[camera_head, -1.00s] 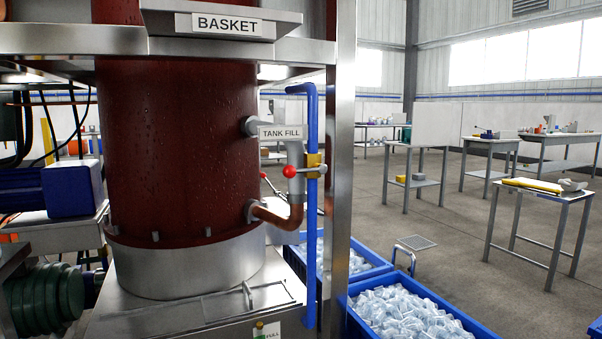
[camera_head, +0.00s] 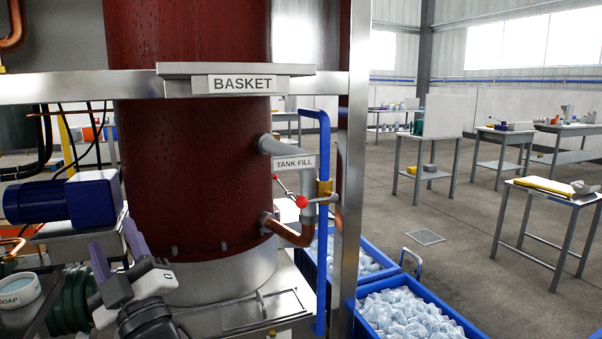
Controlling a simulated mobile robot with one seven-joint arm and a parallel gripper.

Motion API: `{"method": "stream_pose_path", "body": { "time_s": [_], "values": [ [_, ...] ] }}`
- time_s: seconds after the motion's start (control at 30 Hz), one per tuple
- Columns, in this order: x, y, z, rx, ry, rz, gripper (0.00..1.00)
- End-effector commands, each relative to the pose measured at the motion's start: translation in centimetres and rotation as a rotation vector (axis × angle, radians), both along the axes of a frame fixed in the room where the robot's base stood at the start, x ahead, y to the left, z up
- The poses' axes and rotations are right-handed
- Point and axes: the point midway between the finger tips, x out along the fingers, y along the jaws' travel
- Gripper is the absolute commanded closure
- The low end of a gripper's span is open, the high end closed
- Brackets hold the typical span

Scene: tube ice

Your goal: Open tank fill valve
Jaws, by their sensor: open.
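The tank fill valve shows as a red ball-ended handle (camera_head: 302,202) on a pipe with a brass fitting (camera_head: 324,188), right of the dark red tank (camera_head: 190,180). The TANK FILL label (camera_head: 294,162) sits just above it on the grey pipe, and a copper elbow (camera_head: 290,234) runs below. My gripper (camera_head: 112,245) is at the lower left, in front of the tank base, with its two purple-grey fingers apart and nothing seen between them. It is well left of the valve handle and apart from it.
A blue pipe (camera_head: 322,270) and a steel post (camera_head: 350,120) stand right of the valve. The BASKET shelf (camera_head: 175,85) juts out above. Blue ice bins (camera_head: 455,312) lie at the lower right. A blue motor (camera_head: 95,200) and a soap tub (camera_head: 20,290) are at left.

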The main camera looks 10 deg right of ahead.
Motion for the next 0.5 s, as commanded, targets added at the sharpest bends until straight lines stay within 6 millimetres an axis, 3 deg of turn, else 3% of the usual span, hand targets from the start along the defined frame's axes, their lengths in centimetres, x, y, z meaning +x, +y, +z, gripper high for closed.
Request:
{"method": "stream_pose_path", "body": {
  "time_s": [0.03, 0.1, 0.2, 0.3, 0.4, 0.5],
  "values": [
    [3.4, -3.8, 1.3, -0.059, 0.055, -0.116, 0.51],
    [7.0, -8.8, 0.8, -0.144, 0.13, -0.252, 0.51],
    [10.6, -16.3, -0.3, -0.258, 0.246, -0.417, 0.51],
    [12.2, -23.1, -1.5, -0.349, 0.353, -0.537, 0.51],
    [12.7, -28.1, -2.7, -0.414, 0.435, -0.613, 0.51],
    [12.6, -31.0, -3.6, -0.451, 0.485, -0.651, 0.51]
  ]
}}
